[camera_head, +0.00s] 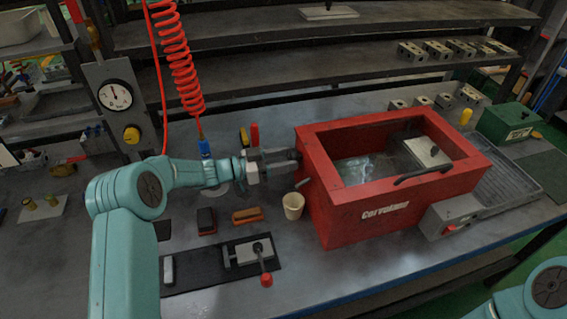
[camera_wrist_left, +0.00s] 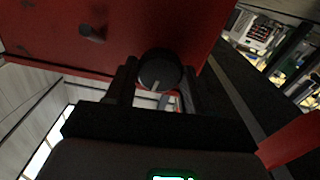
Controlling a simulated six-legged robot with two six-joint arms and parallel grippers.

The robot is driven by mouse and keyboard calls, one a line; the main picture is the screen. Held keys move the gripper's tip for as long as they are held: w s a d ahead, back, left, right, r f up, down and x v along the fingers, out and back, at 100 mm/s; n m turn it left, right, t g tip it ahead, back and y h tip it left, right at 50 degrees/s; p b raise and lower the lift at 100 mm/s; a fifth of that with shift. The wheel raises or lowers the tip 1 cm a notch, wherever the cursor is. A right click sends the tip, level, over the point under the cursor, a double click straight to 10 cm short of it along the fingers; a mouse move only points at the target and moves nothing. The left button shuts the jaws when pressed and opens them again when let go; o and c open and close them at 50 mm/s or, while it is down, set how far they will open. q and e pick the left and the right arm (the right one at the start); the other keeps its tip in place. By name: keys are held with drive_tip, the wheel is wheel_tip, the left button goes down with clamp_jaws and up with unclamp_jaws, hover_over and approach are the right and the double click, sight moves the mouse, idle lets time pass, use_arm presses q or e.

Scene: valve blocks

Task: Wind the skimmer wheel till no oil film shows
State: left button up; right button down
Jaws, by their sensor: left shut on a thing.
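The red tank (camera_head: 350,215) stands on the bench, right of centre. Its open top shows dark liquid with a pale, glossy patch (camera_head: 358,168) near the left inner wall. A light block (camera_head: 427,152) sits inside at the right. My left gripper (camera_head: 285,162) is at the tank's left wall. In the left wrist view its fingers (camera_wrist_left: 158,90) are closed around a dark round knob (camera_wrist_left: 160,68) on the red wall, which I take for the skimmer wheel. The knob is mostly hidden in the head view. My right gripper is out of view.
A cream cup (camera_head: 293,206) stands below the gripper, beside the tank. A clamp with a red knob (camera_head: 266,280) lies on a dark mat in front. A gauge panel (camera_head: 117,105) and red coiled hose (camera_head: 180,62) are at the left. A grey switch box (camera_head: 450,217) adjoins the tank.

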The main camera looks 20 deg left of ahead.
use_arm(q)
drive_tip(key=m+b, duration=0.6)
drive_tip(key=b, duration=0.1)
drive_tip(key=m+b, duration=0.7)
drive_tip(key=shift+f+m+b, duration=0.2)
drive_tip(key=shift+m+b, duration=0.1)
drive_tip(key=shift+b, duration=0.1)
drive_tip(key=shift+m+b, duration=0.75)
drive_tip(key=shift+m, duration=0.15)
drive_tip(key=m+b, duration=0.3)
drive_tip(key=m, duration=0.1)
drive_tip(key=shift+b, duration=0.35)
drive_tip(key=m+b, duration=0.3)
drive_tip(key=m, duration=0.2)
drive_tip(key=shift+r, duration=0.15)
drive_tip(key=m+b, duration=0.3)
drive_tip(key=m, duration=0.1)
drive_tip(key=shift+r+m+b, duration=0.15)
drive_tip(key=shift+m+b, duration=0.9)
drive_tip(key=shift+m, duration=0.95)
